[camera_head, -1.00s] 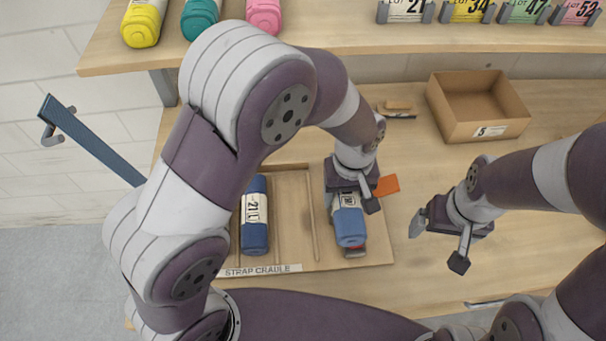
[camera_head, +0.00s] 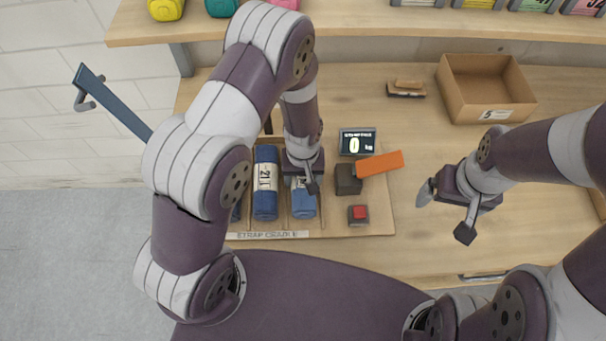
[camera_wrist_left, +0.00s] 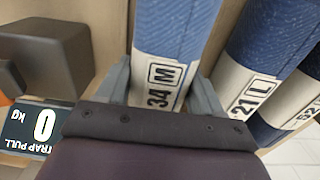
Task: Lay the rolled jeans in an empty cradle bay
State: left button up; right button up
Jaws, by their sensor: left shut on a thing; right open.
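The rolled jeans (camera_head: 303,204) are a lighter blue roll with a white band marked 34 M, which shows in the left wrist view (camera_wrist_left: 163,85). My left gripper (camera_head: 303,183) is shut on the band. The roll is lined up lengthwise in the strap cradle's (camera_head: 360,232) bay just right of the 21 L roll. I cannot tell whether it touches the bay floor. The darker 21 L roll (camera_head: 265,205) fills the bay beside it, and another dark roll (camera_head: 236,214) is mostly hidden behind my left arm. My right gripper (camera_head: 450,205) is open and empty above the table.
Right of the bays are a dark block (camera_head: 347,181) with an orange lever (camera_head: 380,163), a red button (camera_head: 359,212) and a display (camera_head: 357,142) reading 0 kg. A cardboard box (camera_head: 488,88) stands at the back right. A shelf (camera_head: 370,25) overhangs the back.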

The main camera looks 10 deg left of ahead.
pick_arm(q)
jog(key=shift+f, duration=0.1)
jog(key=o, duration=1.2)
jog(key=shift+o, duration=1.2)
